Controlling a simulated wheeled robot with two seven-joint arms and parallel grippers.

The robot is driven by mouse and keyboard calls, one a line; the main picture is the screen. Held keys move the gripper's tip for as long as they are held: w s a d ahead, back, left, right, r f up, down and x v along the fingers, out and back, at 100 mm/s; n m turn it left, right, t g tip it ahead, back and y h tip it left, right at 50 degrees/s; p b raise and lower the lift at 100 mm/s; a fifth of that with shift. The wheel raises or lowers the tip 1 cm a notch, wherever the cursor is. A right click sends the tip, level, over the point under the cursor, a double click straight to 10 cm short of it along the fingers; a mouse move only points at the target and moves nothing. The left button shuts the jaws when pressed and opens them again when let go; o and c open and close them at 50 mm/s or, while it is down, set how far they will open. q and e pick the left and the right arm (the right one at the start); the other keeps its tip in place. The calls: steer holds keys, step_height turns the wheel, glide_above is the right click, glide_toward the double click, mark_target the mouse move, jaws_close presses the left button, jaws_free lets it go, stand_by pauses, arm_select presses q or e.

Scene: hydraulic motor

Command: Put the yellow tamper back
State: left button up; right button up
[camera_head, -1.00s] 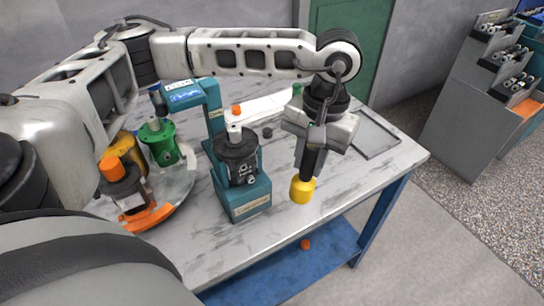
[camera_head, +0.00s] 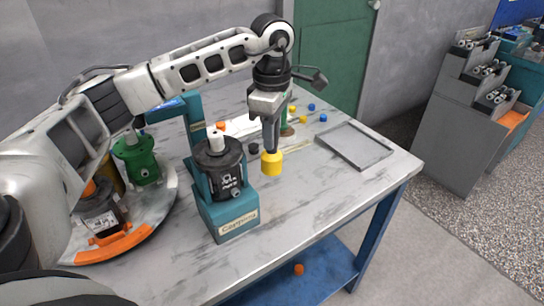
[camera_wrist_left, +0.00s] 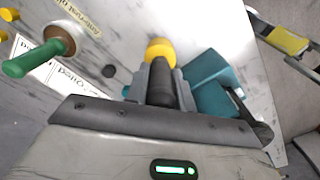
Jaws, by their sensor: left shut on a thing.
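The yellow tamper (camera_head: 271,163) has a yellow head and a dark handle. My left gripper (camera_head: 269,138) is shut on its handle and holds it upright, head down, over the table right of the teal press stand. Whether the head touches the table cannot be told. In the left wrist view the yellow head (camera_wrist_left: 160,50) shows beyond the fingers (camera_wrist_left: 160,85). A tool with a green handle and brown base (camera_head: 287,128) stands behind the tamper; it also shows in the left wrist view (camera_wrist_left: 55,45). My right gripper is not in view.
A teal stand (camera_head: 230,215) holds a black motor (camera_head: 219,165). A round turntable (camera_head: 160,215) with a green motor (camera_head: 137,158) is at left. A grey tray (camera_head: 355,145) lies at right. Small blue and yellow pieces lie at the back. The front right tabletop is clear.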

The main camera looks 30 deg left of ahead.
arm_select(q)
steer(key=shift+f, duration=2.35)
steer(key=shift+f, duration=0.2)
steer(key=o, duration=1)
step_height(320, 180, up, 12)
steer(key=shift+r, duration=0.2)
